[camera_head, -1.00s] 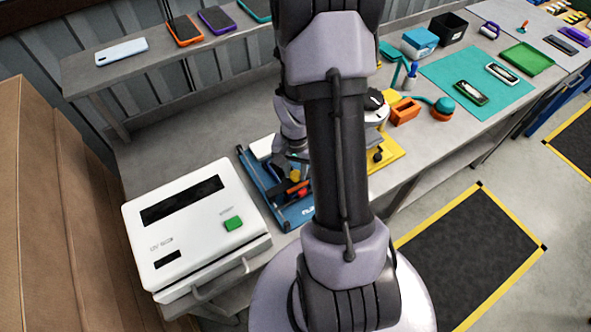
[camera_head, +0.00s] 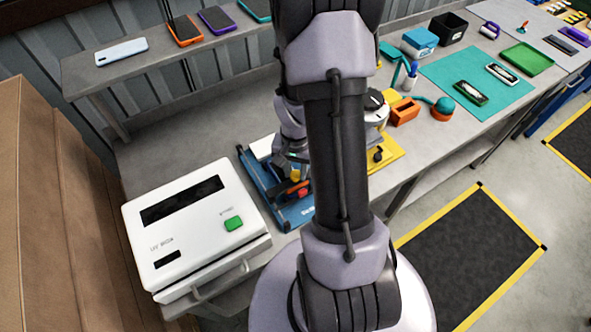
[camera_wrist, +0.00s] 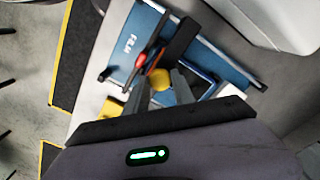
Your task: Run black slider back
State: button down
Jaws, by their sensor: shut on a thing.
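A blue flat device (camera_head: 254,176) with white lettering lies on the bench right of the white box; it also shows in the wrist view (camera_wrist: 128,72). The black slider (camera_wrist: 182,40) is a dark bar lying across the blue device. A round yellow knob (camera_wrist: 160,79) is close to the slider's near end. My gripper (camera_wrist: 162,84) has its two grey fingers shut on the yellow knob, one finger on each side. A red part (camera_wrist: 141,60) is just left of the knob. In the head view my arm hides much of the device and the fingers.
A white box with a green button (camera_head: 233,223) stands left of the device. A yellow plate (camera_head: 390,158) and an orange holder (camera_head: 404,111) are to the right, partly behind my arm. A shelf with phones (camera_head: 121,51) runs along the back. The grey bench behind the white box is clear.

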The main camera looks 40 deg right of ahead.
jog(key=w+d, duration=0.1)
jog(key=w, duration=0.5)
jog(key=w+d, duration=0.2)
jog(key=w, duration=0.4)
jog(key=w+d, duration=0.1)
jog(key=w, duration=0.4)
jog(key=shift+w+d, duration=0.15)
jog(key=shift+w, duration=0.25)
jog(key=shift+w+r, duration=0.1)
jog(key=shift+w, duration=0.1)
jog(key=c, duration=1.4)
grip_release()
jog(key=shift+d, duration=0.1)
jog(key=o, duration=0.3)
jog(key=shift+w, duration=0.15)
jog(key=shift+o, duration=0.2)
notch_tip(320, 180, up, 17)
jog(key=p, duration=0.2)
jog(key=shift+r+p, duration=0.15)
jog(key=shift+p, duration=0.2)
